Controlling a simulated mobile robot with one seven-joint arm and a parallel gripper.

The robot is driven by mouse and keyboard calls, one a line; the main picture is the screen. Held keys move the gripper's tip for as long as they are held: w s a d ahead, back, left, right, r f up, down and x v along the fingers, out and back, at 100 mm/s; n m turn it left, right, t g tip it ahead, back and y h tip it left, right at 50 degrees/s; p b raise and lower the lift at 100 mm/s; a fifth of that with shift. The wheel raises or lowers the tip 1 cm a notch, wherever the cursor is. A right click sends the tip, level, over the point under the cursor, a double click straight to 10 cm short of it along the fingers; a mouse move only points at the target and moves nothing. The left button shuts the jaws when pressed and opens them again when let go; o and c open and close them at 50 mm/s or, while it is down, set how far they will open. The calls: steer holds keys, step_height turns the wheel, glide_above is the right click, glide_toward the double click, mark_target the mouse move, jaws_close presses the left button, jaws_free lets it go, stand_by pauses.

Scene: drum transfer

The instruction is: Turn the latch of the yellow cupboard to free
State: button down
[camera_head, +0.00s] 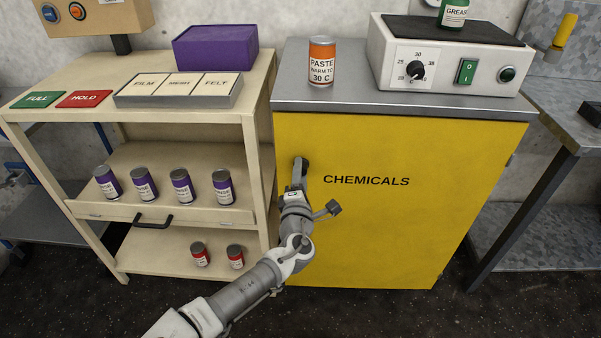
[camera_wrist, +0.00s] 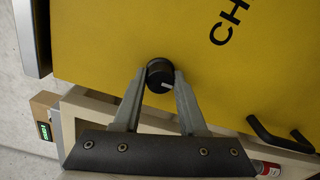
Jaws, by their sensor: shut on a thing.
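The yellow cupboard (camera_head: 400,215), lettered CHEMICALS, stands at the centre right with its door shut. Its latch (camera_wrist: 159,72) is a round black knob with a short pale mark at its lower right in the wrist view. My gripper (camera_wrist: 159,78) is shut on this knob, one finger on each side of it. In the head view my gripper (camera_head: 299,173) is at the upper left of the cupboard door and covers part of the latch.
A beige shelf unit (camera_head: 262,160) with purple-labelled cans and a black drawer handle (camera_head: 153,220) stands close left of my arm. A PASTE can (camera_head: 321,62) and a heater box (camera_head: 448,65) stand on the cupboard. A grey table (camera_head: 560,130) is at the right.

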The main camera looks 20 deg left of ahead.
stand_by(0.3)
steer(key=shift+c, duration=2.3)
jaws_free()
steer(key=shift+s, duration=0.1)
